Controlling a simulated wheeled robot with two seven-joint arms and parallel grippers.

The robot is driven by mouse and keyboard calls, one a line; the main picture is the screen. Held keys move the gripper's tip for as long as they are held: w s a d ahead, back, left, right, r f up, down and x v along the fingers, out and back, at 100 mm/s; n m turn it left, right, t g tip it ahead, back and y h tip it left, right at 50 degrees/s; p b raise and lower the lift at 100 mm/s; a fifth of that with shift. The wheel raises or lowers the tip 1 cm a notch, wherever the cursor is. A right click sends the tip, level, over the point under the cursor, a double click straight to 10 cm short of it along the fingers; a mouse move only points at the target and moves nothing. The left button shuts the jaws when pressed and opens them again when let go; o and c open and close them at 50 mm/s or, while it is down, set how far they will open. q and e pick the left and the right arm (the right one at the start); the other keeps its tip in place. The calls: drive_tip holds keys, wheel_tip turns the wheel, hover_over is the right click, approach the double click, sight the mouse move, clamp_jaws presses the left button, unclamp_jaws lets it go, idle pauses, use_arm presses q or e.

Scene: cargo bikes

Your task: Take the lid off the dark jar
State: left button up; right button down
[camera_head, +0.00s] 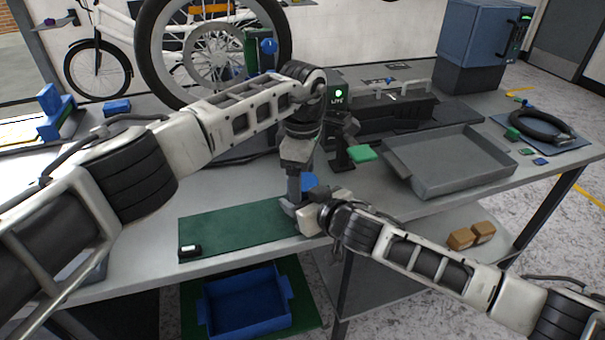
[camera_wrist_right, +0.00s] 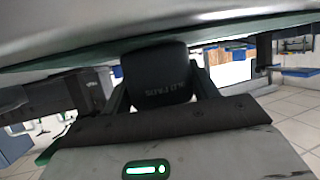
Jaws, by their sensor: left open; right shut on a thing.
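The dark jar (camera_wrist_right: 160,78), with faint lettering on its side, sits between the two fingers of my right gripper (camera_wrist_right: 162,92) in the right wrist view. That gripper is shut on it. In the head view my right gripper (camera_head: 308,215) is at the right end of the green mat, and the jar is mostly hidden by the grippers. My left gripper (camera_head: 293,192) points down from above, just over the right gripper, at the jar's place. It is open. The lid cannot be made out clearly behind the left fingers.
The green mat (camera_head: 225,230) lies along the bench's front edge, with a small black object (camera_head: 189,251) at its left corner. A grey tray (camera_head: 450,165) stands at right. Behind are a green-lit device (camera_head: 339,98) and a bike wheel. A blue bin (camera_head: 245,300) is below.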

use_arm(q)
wheel_tip(320, 180, up, 5)
drive_tip(key=shift+f, duration=0.1)
drive_tip(key=shift+c, duration=0.4)
wheel_tip(320, 180, up, 3)
drive_tip(key=shift+m, duration=1.1)
drive_tip(key=shift+f, duration=3.95)
drive_tip(key=c, duration=1)
drive_tip(key=n, duration=0.3)
